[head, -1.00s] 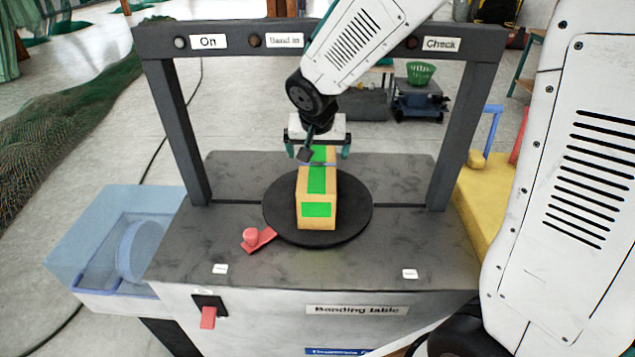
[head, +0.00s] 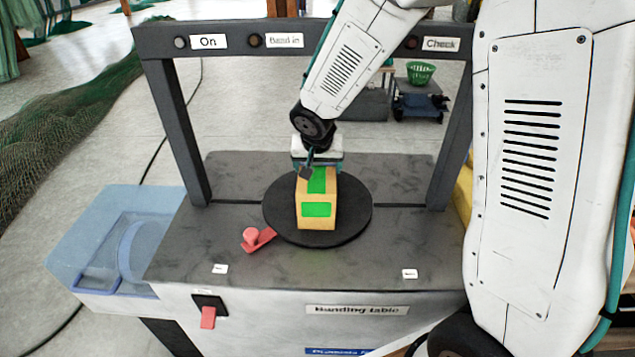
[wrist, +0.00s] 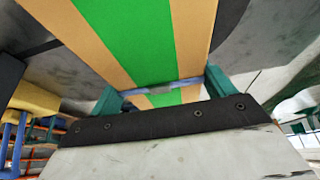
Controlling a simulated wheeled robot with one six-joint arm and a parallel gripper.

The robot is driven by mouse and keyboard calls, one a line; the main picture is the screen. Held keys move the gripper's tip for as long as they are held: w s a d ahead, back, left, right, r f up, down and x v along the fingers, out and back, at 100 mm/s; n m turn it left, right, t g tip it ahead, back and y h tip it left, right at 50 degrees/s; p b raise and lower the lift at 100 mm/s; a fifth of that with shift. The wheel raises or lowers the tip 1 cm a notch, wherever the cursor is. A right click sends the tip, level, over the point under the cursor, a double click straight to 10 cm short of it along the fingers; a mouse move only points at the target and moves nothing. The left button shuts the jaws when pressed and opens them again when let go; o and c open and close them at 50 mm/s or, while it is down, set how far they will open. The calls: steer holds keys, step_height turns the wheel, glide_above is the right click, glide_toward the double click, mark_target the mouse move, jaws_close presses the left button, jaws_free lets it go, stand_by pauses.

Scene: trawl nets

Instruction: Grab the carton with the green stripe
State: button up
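The carton (head: 333,212) is tan with a green stripe along its top and a green patch on its near end. It lies on the black round turntable (head: 356,225) of the banding table. My gripper (head: 318,168) is over the carton's far part, pointing down. In the wrist view, the teal fingers of my gripper (wrist: 165,90) stand apart, one at each side of the carton (wrist: 190,40). I see no clear grip; whether either finger touches it is hard to tell. A thin grey-blue band (wrist: 165,86) crosses the carton between the fingers.
The dark frame (head: 180,130) of the banding table stands around my arm, with its crossbar above. A red stamp-like handle (head: 252,237) lies left of the turntable. A translucent blue bin (head: 90,240) is at the left. The tabletop in front is clear.

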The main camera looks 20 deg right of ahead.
steer(key=c, duration=0.6)
steer(key=shift+o, duration=0.2)
steer(key=shift+r, duration=0.15)
